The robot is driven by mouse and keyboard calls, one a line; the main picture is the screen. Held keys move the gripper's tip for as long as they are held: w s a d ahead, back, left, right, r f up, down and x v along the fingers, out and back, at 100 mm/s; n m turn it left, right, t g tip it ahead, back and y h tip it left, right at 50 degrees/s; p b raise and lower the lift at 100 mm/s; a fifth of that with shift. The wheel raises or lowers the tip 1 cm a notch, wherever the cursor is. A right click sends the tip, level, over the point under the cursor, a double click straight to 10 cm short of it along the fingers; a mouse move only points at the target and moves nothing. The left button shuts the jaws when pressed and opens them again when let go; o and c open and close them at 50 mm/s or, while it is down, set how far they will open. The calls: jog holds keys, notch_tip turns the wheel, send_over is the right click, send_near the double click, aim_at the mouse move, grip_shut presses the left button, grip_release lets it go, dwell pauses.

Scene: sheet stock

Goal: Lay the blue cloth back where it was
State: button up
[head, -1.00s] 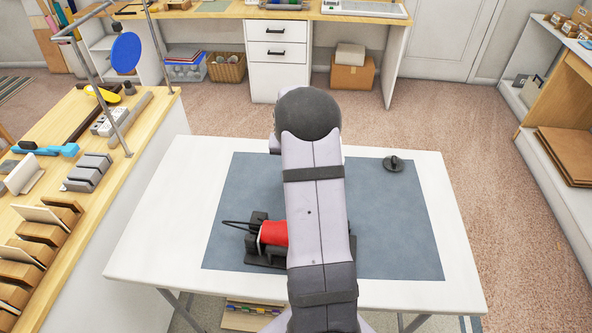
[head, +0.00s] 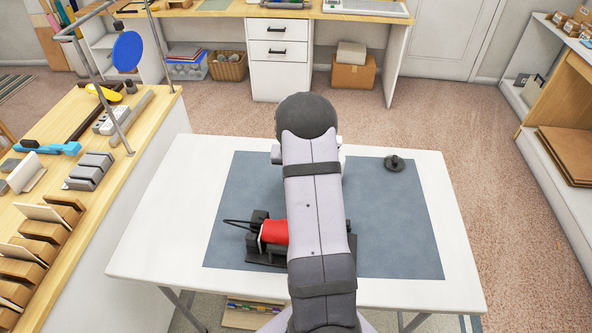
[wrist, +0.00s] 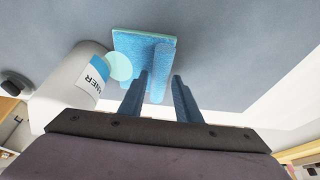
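The blue cloth (wrist: 131,45) shows in the wrist view as a flat, textured square with a paler edge and a raised ridge along it. It lies on the grey-blue mat (head: 395,240). My gripper (wrist: 162,76) is open, its two dark blue fingers apart. The fingers point toward the ridge, which shows between them; a strip of mat is visible between the ridge and the right finger. I cannot tell whether the left finger touches the cloth. In the head view my arm hides the cloth and the fingers.
A white bottle with a blue label (wrist: 75,82) stands close left of the cloth in the wrist view. A red object (head: 275,232) sits in a black holder left of my arm. A dark knobbed piece (head: 394,163) lies at the mat's back right. The mat's right side is clear.

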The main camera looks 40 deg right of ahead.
jog(key=shift+o, duration=0.3)
jog(key=shift+r, duration=0.15)
jog(key=shift+a+r, duration=0.1)
jog(key=shift+r, duration=0.35)
jog(key=b+v, duration=0.1)
jog(key=v, duration=1)
jog(key=shift+s+b, duration=0.15)
jog(key=shift+b, duration=0.25)
jog(key=shift+a, duration=0.2)
jog(key=s+a+n, duration=0.1)
jog(key=s+a, duration=0.1)
jog(key=a, duration=0.3)
jog(key=s+a+n+y, duration=0.1)
jog(key=s+a+n, duration=0.1)
jog(key=a, duration=0.4)
jog(key=s+a+f+n+g+y, duration=0.1)
jog(key=s+a, duration=0.2)
jog(key=a, duration=0.3)
jog(key=shift+a+n, duration=0.2)
jog(key=shift+n, duration=0.1)
jog(key=s+a+f+n+g+y, duration=0.1)
jog(key=s+a+n, duration=0.3)
jog(key=s+a, duration=0.7)
jog(key=shift+s+f+g, duration=0.6)
jog(key=shift+s, duration=0.45)
